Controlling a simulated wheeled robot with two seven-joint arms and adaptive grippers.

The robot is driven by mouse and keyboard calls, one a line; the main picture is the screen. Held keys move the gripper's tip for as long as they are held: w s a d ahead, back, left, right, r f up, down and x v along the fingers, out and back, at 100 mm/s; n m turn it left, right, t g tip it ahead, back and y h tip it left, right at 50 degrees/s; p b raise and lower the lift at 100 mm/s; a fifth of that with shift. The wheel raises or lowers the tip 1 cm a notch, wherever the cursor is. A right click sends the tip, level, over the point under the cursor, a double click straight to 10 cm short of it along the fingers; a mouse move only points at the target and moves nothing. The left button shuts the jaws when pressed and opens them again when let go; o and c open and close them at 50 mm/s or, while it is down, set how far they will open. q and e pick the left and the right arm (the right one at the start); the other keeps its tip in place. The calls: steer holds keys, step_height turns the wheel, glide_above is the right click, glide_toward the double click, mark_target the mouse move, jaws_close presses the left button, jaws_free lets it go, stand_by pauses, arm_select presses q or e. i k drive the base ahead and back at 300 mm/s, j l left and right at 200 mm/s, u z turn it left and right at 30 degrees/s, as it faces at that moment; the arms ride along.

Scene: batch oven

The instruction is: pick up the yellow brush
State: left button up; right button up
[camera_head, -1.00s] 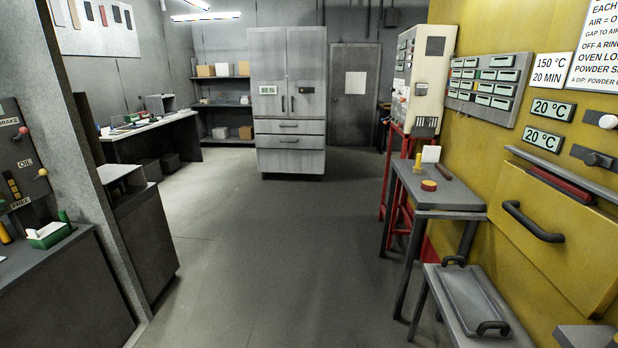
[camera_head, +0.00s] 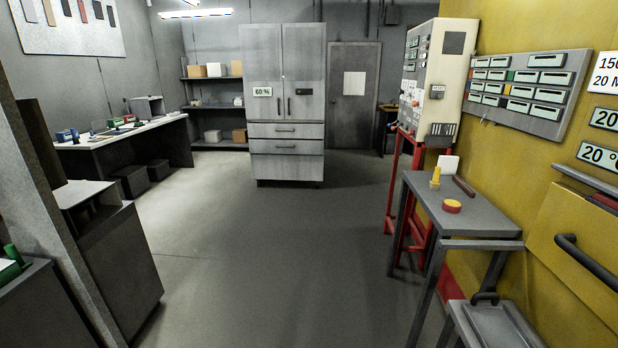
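A small upright yellow object (camera_head: 436,175) stands on the narrow grey side table (camera_head: 478,222) at the right. It may be the yellow brush, but it is too small to tell its bristles. A round red and yellow piece (camera_head: 452,206) lies just in front of it, and a small white block (camera_head: 448,164) is behind it. Neither of my grippers shows in this view.
A red stand with a control box (camera_head: 432,85) is beyond the side table. A low bench with a tray (camera_head: 490,325) and the yellow oven wall (camera_head: 595,235) are at right. Dark cabinets (camera_head: 120,265) line the left. The floor (camera_head: 270,270) between is clear.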

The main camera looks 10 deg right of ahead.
mark_target(435, 183)
steer(key=i+z, duration=0.1)
steer(key=i, duration=0.7)
steer(key=i+j, duration=0.15)
steer(key=i, duration=0.65)
steer(key=i+j+z, duration=0.1)
steer(key=i+z, duration=0.3)
steer(key=i+j+z, duration=0.3)
steer(key=i+z, duration=0.15)
steer(key=i+j+z, duration=0.85)
steer(key=k+j, duration=0.05)
steer(key=k, duration=0.05)
